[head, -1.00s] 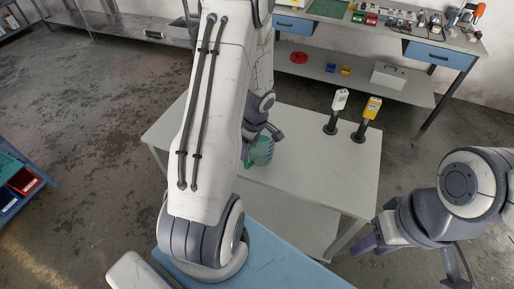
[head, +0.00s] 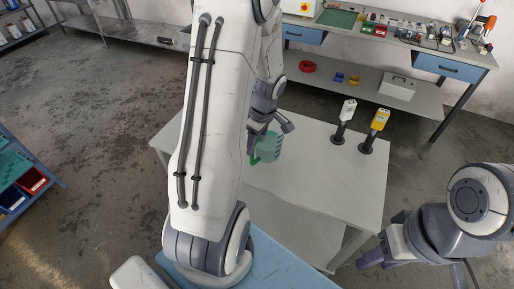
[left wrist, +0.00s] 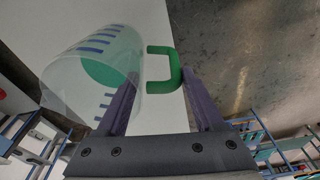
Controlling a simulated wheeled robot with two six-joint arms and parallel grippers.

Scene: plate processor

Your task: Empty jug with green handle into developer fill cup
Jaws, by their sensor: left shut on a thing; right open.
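The clear jug (head: 270,147) with a green handle (head: 253,157) shows in the head view in front of the pale table top. In the left wrist view the jug (left wrist: 72,82) appears tilted, with blue marks and green inside. Its handle (left wrist: 179,68) lies between the fingers of my left gripper (left wrist: 163,82), which is shut on it. In the head view my left gripper (head: 271,128) is partly hidden by my arm. My right gripper (head: 377,238) is open and empty, right of the table. I cannot make out a developer fill cup in these frames.
The pale table (head: 335,185) is mostly bare. A white handheld device (head: 347,110) and a yellow one (head: 380,119) stand on dark holders at its far right. A workbench (head: 405,45) with tools stands behind. Coloured bins (head: 30,182) sit on a rack at left.

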